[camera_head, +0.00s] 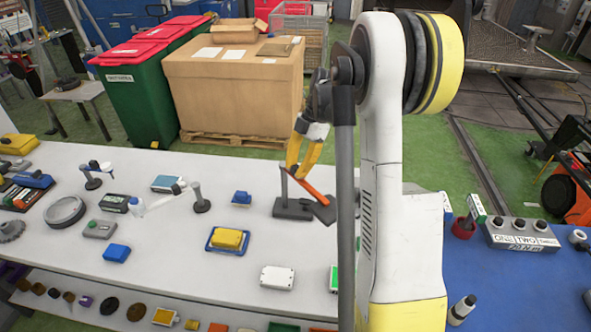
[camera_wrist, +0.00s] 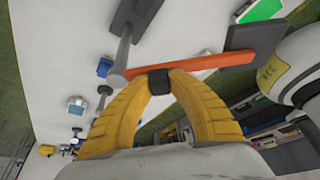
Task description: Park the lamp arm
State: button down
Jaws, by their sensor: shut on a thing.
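The lamp arm (camera_wrist: 208,62) is an orange bar on a thin grey post (camera_wrist: 125,48) with a dark flat base (camera_head: 291,210). A dark square head (camera_wrist: 256,40) sits at its far end. In the head view the orange bar (camera_head: 314,188) slants down right from the post, and the head (camera_head: 325,213) is partly behind my arm. My gripper (camera_head: 299,166) has yellow fingers. In the wrist view, my gripper (camera_wrist: 158,82) is shut on a small black knob on the bar's side, nearer the post than the head.
On the white table (camera_head: 270,173) stand a white jointed stand (camera_head: 165,200), a yellow block on a blue tray (camera_head: 228,240), a white box (camera_head: 277,277) and several small items. A blue table (camera_head: 485,285) with a button box (camera_head: 521,236) lies right. Cartons stand behind.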

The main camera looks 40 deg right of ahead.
jog(key=c, duration=1.2)
grip_release()
jog(key=v, duration=1.2)
